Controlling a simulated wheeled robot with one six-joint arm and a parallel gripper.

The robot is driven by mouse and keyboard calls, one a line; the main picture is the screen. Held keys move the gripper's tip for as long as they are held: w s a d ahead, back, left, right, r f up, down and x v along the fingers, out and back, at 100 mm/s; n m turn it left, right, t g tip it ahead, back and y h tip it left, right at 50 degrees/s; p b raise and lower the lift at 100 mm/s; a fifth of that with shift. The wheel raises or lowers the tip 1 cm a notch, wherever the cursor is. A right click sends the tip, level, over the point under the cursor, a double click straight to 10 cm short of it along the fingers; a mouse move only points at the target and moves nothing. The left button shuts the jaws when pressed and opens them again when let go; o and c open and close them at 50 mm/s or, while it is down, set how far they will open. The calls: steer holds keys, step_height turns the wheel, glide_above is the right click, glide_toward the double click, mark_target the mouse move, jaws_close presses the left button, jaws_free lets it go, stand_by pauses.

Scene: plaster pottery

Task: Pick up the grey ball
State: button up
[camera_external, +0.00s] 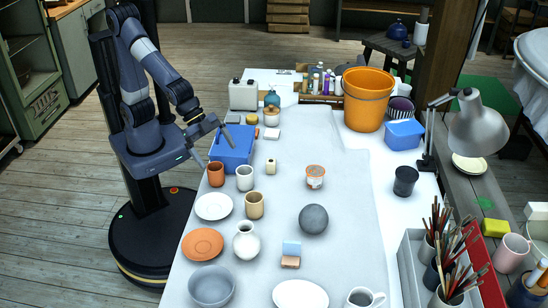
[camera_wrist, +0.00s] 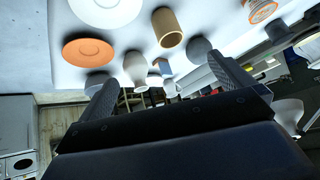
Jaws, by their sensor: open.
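The grey ball (camera_external: 313,219) rests on the white-covered table, right of the white vase (camera_external: 246,240) and behind the blue-and-tan block (camera_external: 290,255). In the wrist view the ball (camera_wrist: 199,46) is partly visible near the right fingertip. My gripper (camera_external: 216,153) is open and empty, raised near the left table edge by the blue bin (camera_external: 232,147), well to the upper left of the ball. Its two spread fingers (camera_wrist: 165,73) show in the wrist view.
Near the ball are an orange-and-white cup (camera_external: 315,176), a tan cup (camera_external: 254,205), a white plate (camera_external: 300,295) and a mug (camera_external: 364,298). A brush tray (camera_external: 410,265) and dark cup (camera_external: 405,181) stand to the right. The table's middle is mostly clear.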

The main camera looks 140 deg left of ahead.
steer(key=w+a+f+t+y+b, duration=0.1)
steer(key=w+a, duration=0.2)
steer(key=w, duration=0.3)
steer(key=w+a+f+t+b, duration=0.1)
steer(key=w+a+f, duration=0.15)
steer(key=w, duration=0.35)
steer(key=t+b, duration=0.3)
glide_toward(309, 207)
steer(key=w+a, duration=0.1)
steer(key=w, duration=0.5)
steer(key=shift+w+a+r+y, duration=0.1)
steer(key=shift+w+a+y, duration=0.05)
steer(key=shift+y, duration=0.35)
step_height(309, 207, down, 3)
steer(key=shift+f+b, duration=0.25)
steer(key=shift+b, duration=0.15)
step_height(309, 207, down, 3)
steer(key=shift+r, duration=0.2)
steer(key=shift+x, duration=1)
steer(key=shift+w+a+f, duration=0.1)
steer(key=shift+w+f, duration=0.3)
steer(key=shift+w, duration=0.1)
steer(key=shift+c, duration=0.6)
